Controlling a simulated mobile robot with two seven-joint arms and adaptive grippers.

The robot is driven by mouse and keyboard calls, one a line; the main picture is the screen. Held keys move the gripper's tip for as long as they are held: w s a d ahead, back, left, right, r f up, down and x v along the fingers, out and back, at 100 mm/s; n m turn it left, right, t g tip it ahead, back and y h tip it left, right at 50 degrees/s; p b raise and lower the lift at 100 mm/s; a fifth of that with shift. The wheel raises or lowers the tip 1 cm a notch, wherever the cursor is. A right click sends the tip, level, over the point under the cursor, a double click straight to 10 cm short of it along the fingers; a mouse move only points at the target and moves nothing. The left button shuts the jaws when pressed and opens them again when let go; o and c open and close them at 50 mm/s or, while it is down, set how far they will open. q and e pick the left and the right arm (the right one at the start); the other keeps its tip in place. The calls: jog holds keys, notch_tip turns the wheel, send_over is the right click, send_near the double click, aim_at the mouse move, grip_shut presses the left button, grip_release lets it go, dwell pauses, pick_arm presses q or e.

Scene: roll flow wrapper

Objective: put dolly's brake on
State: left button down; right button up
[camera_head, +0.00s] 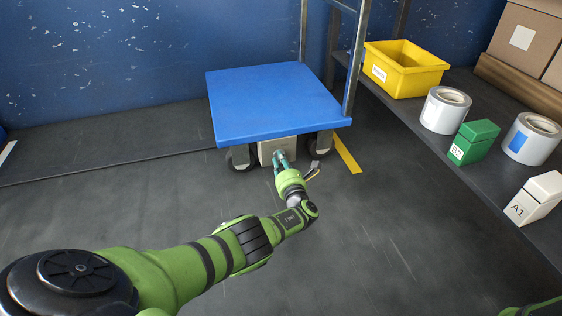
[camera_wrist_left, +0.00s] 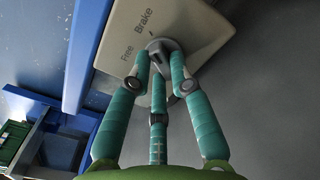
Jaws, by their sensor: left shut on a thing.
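The dolly (camera_head: 270,98) has a flat blue top and dark wheels and stands on the floor against the blue wall. A beige brake panel (camera_head: 264,152) sits under its front edge. In the left wrist view the panel (camera_wrist_left: 200,25) carries the words "Free" and "Brake" beside a grey knob (camera_wrist_left: 165,45). My left gripper (camera_head: 279,155) reaches the panel, and in the left wrist view its teal fingers (camera_wrist_left: 161,62) are closed around the knob. The fingers partly hide the knob, and I cannot tell which word it points to. My right gripper is out of view.
A dark shelf (camera_head: 420,155) on the right holds a yellow bin (camera_head: 405,75), white rolls (camera_head: 445,112), a green box (camera_head: 474,142), a white box labelled A1 (camera_head: 537,198) and cardboard boxes (camera_head: 525,45). A metal frame post (camera_head: 356,60) stands beside the dolly. The floor in front is clear.

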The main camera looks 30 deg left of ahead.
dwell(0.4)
pick_arm(q)
jog(key=c, duration=1.1)
grip_release()
jog(key=shift+r, duration=0.2)
jog(key=shift+r, duration=4.85)
